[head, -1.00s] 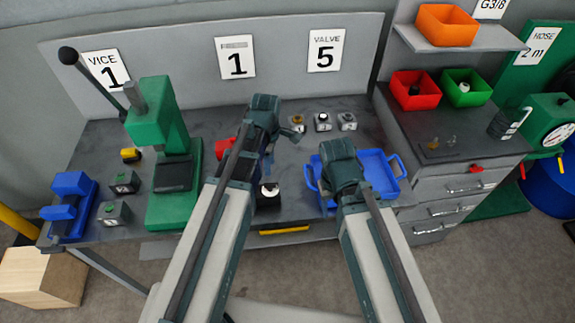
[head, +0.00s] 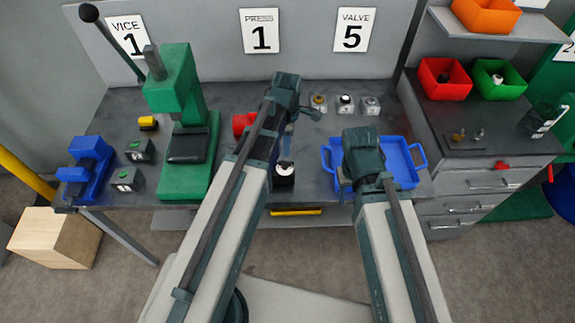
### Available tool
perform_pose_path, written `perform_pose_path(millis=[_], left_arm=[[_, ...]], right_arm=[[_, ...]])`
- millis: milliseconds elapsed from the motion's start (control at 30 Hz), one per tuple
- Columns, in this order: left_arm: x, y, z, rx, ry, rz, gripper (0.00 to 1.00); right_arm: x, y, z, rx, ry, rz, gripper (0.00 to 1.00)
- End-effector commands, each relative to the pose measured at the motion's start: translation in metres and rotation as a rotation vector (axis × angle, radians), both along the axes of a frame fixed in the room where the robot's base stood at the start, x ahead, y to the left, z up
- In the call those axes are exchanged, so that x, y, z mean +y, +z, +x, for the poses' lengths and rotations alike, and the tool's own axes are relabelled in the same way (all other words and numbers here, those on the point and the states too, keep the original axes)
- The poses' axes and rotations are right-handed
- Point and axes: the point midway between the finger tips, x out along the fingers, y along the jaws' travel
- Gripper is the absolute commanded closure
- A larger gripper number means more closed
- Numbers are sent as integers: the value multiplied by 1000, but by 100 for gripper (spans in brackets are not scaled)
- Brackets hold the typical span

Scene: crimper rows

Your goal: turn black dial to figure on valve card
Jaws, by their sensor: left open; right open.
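The valve card (head: 353,30) on the back panel reads 5. Three small dial blocks stand in a row at the back of the bench: one with a brass-coloured top (head: 319,101), a middle one with a dark top (head: 345,103), which looks like the black dial, and a grey one (head: 370,105). Their settings are too small to read. My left gripper (head: 305,113) is open, just left of and in front of the brass-topped block, apart from the dark one. My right gripper (head: 345,186) is open over the left side of the blue tray (head: 418,160), partly hidden by its own wrist.
A red object (head: 241,123) and a black block with a white top (head: 284,177) lie near my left arm. Drawers (head: 475,183) stand right.

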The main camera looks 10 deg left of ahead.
Motion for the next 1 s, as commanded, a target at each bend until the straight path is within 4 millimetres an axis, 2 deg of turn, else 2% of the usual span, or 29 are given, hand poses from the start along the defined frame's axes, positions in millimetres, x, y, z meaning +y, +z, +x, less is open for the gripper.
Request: perform_pose_path(millis=[33,500,667,967,1000], left_arm=[[0,-16,0,0,0,0,55],[0,-80,0,0,0,0,55],[0,-88,0,0,0,0,55],[0,-87,0,0,0,0,55],[0,-87,0,0,0,0,62]], right_arm=[[0,-16,0,0,1,0,50],[0,-80,0,0,13,-3,50],[0,-88,0,0,12,-3,50],[0,-87,0,0,12,-3,50],[0,-87,0,0,12,-3,50]])
